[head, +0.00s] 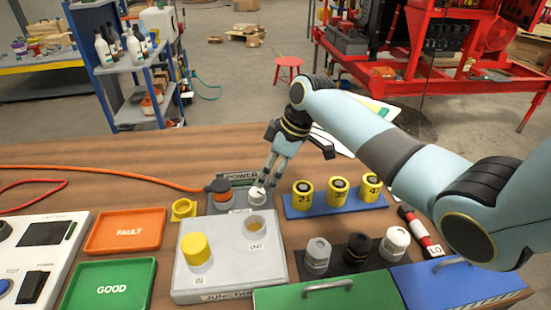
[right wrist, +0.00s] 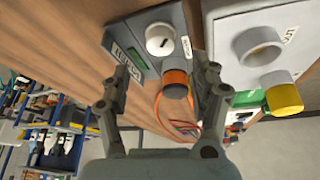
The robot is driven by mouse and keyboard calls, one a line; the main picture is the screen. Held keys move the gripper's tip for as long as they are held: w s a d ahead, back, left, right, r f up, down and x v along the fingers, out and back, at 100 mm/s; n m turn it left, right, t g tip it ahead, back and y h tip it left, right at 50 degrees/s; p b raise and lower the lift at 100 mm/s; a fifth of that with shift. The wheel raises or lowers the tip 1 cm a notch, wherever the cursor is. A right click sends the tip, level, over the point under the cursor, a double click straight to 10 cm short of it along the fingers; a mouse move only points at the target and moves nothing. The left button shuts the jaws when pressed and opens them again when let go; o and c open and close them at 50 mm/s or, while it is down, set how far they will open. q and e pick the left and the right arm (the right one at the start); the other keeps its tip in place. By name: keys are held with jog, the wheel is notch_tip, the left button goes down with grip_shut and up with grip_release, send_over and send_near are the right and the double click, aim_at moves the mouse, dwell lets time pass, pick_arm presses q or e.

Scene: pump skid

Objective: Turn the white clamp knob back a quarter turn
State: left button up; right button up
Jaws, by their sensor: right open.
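The white clamp knob (head: 256,196) sits on the small grey POWER unit (head: 238,210), behind the junction box. My left gripper is not in view.
An orange plug (head: 221,193) with its cable stands just left of the knob. The junction box (head: 230,285) with a yellow cap (head: 196,248) is in front. A blue tray (head: 300,213) of yellow cylinders is to the right. FAULT (head: 127,231) and GOOD (head: 110,285) trays lie left.

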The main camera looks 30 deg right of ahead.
jog(key=v, duration=0.4)
jog(key=shift+r, duration=0.2)
dwell(0.3)
